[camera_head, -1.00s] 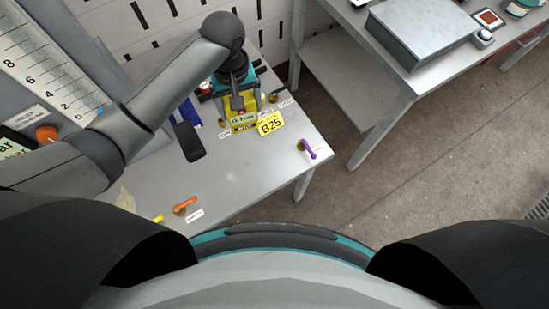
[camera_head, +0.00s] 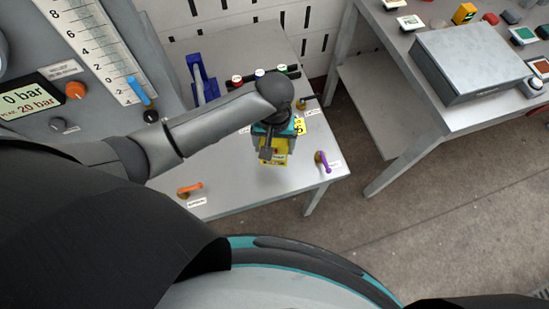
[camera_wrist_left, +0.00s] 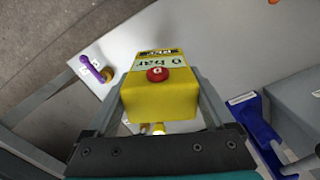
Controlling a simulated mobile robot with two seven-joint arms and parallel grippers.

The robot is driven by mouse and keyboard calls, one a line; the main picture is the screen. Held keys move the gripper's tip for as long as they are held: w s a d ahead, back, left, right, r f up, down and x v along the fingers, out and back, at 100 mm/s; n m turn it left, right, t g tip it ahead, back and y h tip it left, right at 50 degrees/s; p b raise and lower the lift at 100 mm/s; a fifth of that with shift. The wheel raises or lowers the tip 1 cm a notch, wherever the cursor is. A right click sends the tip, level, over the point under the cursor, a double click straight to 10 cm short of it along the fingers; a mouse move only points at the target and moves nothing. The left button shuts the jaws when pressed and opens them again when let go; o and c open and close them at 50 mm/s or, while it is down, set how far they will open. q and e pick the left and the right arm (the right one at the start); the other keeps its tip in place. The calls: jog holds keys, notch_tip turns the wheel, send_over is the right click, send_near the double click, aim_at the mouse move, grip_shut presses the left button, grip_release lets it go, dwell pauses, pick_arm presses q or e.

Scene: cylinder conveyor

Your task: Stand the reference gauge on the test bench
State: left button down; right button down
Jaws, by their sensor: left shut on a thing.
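The reference gauge (camera_head: 275,158) is a yellow box with a "0 bar" display. In the left wrist view the gauge (camera_wrist_left: 160,98) shows a red button on its near face and a brass fitting below. My left gripper (camera_head: 268,148) is shut on it, one finger on each side. The test bench (camera_head: 235,175) is the grey table under it. I cannot tell whether the gauge touches the bench top. The gripper and wrist hide part of the gauge in the head view. My right gripper is not in view.
A yellow tag (camera_head: 299,126) shows partly behind the gripper. A purple-handled valve (camera_head: 322,160) stands at the right edge, an orange-handled one (camera_head: 189,190) at front left. A blue bracket (camera_head: 202,82) stands at the back. The bench front is clear between the valves.

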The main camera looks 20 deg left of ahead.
aim_at(275, 140)
pick_arm(q)
notch_tip(275, 140, down, 7)
jog(key=shift+f+b, duration=0.15)
jog(key=shift+b, duration=0.7)
jog(key=shift+f, duration=0.1)
grip_release()
jog(key=shift+f, duration=0.1)
notch_tip(275, 140, up, 11)
jog(key=p, duration=0.3)
jog(key=shift+r, duration=0.7)
